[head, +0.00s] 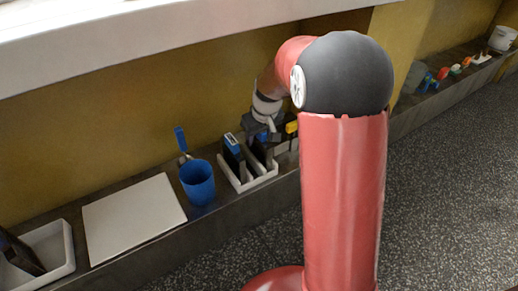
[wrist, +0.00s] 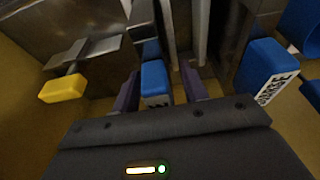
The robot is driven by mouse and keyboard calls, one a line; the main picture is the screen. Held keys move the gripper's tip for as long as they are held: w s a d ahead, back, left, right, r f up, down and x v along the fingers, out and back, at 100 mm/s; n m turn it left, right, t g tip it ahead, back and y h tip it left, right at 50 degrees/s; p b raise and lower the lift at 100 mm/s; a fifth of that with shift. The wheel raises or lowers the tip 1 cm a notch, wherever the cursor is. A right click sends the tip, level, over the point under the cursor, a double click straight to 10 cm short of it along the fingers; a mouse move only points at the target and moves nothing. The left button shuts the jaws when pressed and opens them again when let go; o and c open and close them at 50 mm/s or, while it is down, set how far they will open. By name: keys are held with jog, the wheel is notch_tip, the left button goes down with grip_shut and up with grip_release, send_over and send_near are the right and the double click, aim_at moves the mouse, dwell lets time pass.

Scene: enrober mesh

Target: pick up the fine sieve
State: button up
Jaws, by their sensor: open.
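A white rack (head: 262,178) on the ledge holds upright dark flat tools with blue handles. In the wrist view, one blue handle (wrist: 155,78) stands between the two fingers of my gripper (wrist: 159,70); its label is mostly hidden by the gripper body, so I cannot read whether it is the fine sieve. My gripper is open, with a finger on each side of this handle; I cannot tell whether either touches it. A second blue handle (wrist: 264,72) stands to the right, with a label that seems to read "COARSE". It also shows in the head view (head: 232,143).
A yellow-handled scraper (wrist: 62,88) is left of my gripper in the wrist view. A blue cup (head: 197,182) with a blue-handled tool, a white board (head: 132,217) and a white tray (head: 62,249) stand along the ledge. A wall runs behind.

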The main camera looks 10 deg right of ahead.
jog(key=shift+f, duration=0.2)
jog(key=shift+c, duration=0.3)
grip_shut()
jog(key=shift+r, duration=0.1)
